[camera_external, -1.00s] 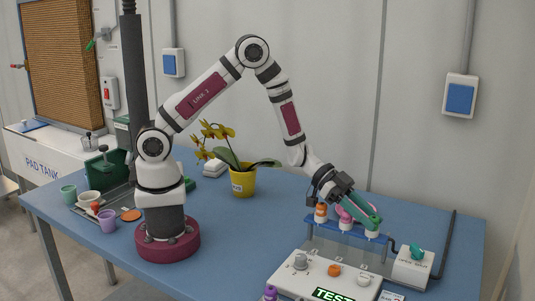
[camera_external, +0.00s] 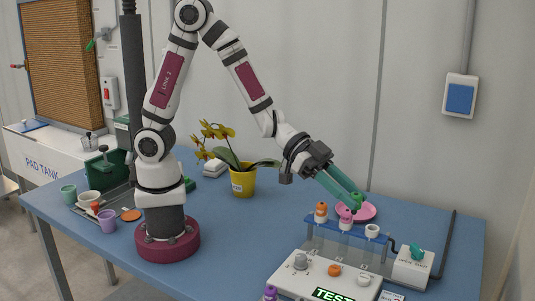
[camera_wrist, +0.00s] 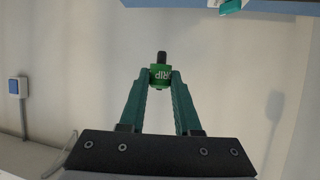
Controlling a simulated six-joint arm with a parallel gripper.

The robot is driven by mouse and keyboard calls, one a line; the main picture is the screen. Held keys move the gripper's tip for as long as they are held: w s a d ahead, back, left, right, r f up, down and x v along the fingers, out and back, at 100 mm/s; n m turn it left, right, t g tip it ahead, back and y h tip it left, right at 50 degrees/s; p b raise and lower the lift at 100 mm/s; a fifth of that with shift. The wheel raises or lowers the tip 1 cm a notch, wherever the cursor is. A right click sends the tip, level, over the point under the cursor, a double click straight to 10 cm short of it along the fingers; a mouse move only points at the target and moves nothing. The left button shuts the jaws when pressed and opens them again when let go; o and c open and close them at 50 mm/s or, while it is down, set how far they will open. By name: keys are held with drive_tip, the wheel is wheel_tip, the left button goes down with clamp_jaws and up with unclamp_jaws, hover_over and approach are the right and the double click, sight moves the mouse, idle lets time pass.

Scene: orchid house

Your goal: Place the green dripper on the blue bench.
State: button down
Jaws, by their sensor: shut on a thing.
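The green dripper (camera_wrist: 160,76) is between my fingertips in the wrist view, with its dark tip pointing away from the palm and white lettering on its side. My gripper (camera_wrist: 160,82) is shut on it. In the external view my gripper (camera_external: 354,200) is above the test rack, and the dripper is a small green patch at its tips, mostly hidden by the fingers. The blue bench (camera_external: 265,225) is the wide table top under everything, with a broad bare area between my base and the rack.
The rack (camera_external: 345,232) holds an orange dripper (camera_external: 321,211) and a pink one (camera_external: 346,217); its right-hand holder (camera_external: 372,231) looks empty. A yellow orchid pot (camera_external: 243,182) stands at the back. A white tester (camera_external: 318,280) is in front.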

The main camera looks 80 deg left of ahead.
drive_tip(key=w+a+f+n+t+y, duration=0.1)
drive_tip(key=w+a+f+n+y, duration=0.15)
drive_tip(key=a, duration=0.75)
drive_tip(key=w+a+f+n+t+y, duration=0.1)
drive_tip(key=w+a+n+t, duration=0.15)
drive_tip(key=a, duration=0.75)
drive_tip(key=w+a+f+n+t+y, duration=0.15)
drive_tip(key=w+a, duration=0.25)
drive_tip(key=a, duration=0.7)
drive_tip(key=s+a+f+n+y, duration=0.25)
drive_tip(key=s+a, duration=0.25)
drive_tip(key=a, duration=0.5)
drive_tip(key=s+a+f+n+y, duration=0.1)
drive_tip(key=s+a+n+y, duration=0.15)
drive_tip(key=s+a, duration=0.5)
drive_tip(key=s+a+f+n+y, duration=0.1)
drive_tip(key=s+a+n+y, duration=0.2)
drive_tip(key=a, duration=0.8)
drive_tip(key=shift+m, duration=0.55)
drive_tip(key=f, duration=1)
drive_tip(key=shift+s+a+f, duration=0.1)
drive_tip(key=shift+s+f, duration=0.05)
drive_tip(key=shift+s, duration=0.1)
drive_tip(key=c, duration=1)
unclamp_jaws()
drive_tip(key=shift+f, duration=0.15)
drive_tip(key=o, duration=0.4)
